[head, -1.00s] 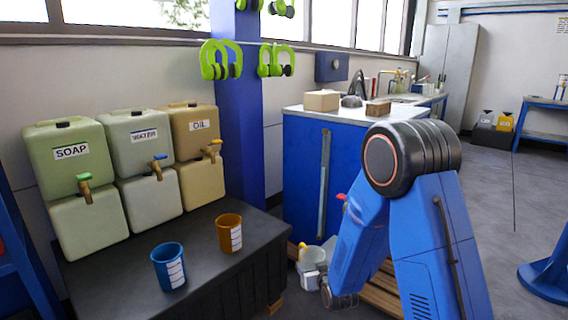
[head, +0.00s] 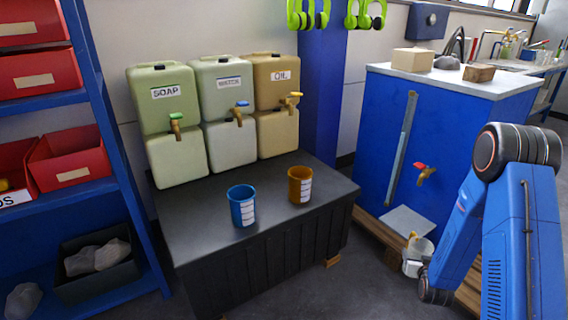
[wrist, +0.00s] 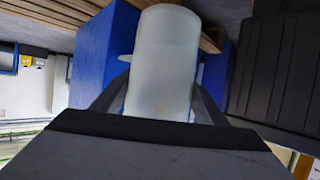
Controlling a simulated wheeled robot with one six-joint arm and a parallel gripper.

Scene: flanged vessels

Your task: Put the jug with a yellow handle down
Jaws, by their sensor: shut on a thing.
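The jug (head: 421,252) is whitish, with a small yellow part, its handle, at its top left in the head view. It is beside the front of the blue cabinet, low over or near the wooden pallet; I cannot tell if it touches anything below. My gripper (head: 408,268) is shut on it, mostly hidden behind the arm's wrist in the head view. In the wrist view the pale, cloudy jug (wrist: 163,60) fills the space between the two dark fingers of my gripper (wrist: 158,98). Its handle is not clear there.
A black bench (head: 190,222) carries a blue cup (head: 242,207), an orange cup (head: 300,186) and soap, water and oil tanks. The blue cabinet (head: 385,150) has a red-handled tap (head: 426,173). A wooden pallet (head: 372,232) lies at its foot. Blue shelves (head: 130,190) stand left.

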